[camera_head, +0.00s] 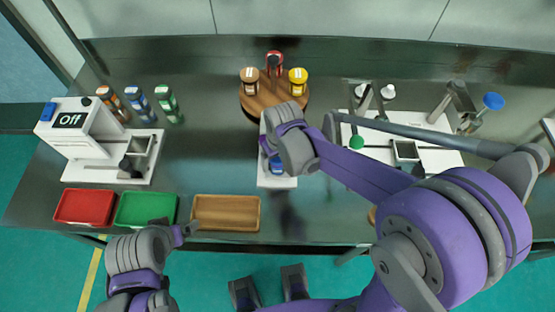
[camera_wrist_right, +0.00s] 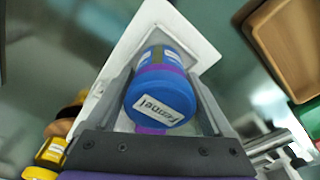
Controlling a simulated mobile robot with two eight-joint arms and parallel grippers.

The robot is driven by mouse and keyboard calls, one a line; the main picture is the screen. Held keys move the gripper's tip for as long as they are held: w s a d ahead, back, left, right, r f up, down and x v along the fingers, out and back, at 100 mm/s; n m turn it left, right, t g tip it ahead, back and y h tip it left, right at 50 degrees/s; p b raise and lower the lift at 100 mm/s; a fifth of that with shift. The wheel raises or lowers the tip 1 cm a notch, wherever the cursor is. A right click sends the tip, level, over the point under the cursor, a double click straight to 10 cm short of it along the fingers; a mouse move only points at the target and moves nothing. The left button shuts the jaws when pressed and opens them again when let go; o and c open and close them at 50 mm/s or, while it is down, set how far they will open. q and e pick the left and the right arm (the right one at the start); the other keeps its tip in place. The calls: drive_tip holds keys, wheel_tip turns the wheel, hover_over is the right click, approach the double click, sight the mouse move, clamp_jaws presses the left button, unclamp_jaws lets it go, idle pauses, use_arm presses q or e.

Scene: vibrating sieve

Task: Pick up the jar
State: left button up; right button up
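A jar with a blue lid (camera_wrist_right: 162,98) stands on a white platform (camera_head: 291,183) in the middle of the bench. Its lid carries a white label that seems to read "Fennel". The jar also shows in the head view (camera_head: 276,163), partly hidden by my right arm. My right gripper (camera_wrist_right: 163,76) is over the jar, with one grey finger on each side of it. I cannot tell whether the fingers press on it. My left gripper (camera_head: 184,232) is at the lower left, below the trays, with nothing seen in it; its opening is unclear.
A round wooden stand (camera_head: 257,107) behind holds brown, red and yellow-topped jars. Three jars stand at the back left by a white machine (camera_head: 92,138) reading "Off". Red (camera_head: 84,207), green (camera_head: 146,208) and wooden (camera_head: 226,212) trays line the front. White equipment (camera_head: 430,158) stands right.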

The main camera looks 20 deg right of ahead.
drive_tip(key=c, duration=1.1)
drive_tip(key=shift+r, duration=0.15)
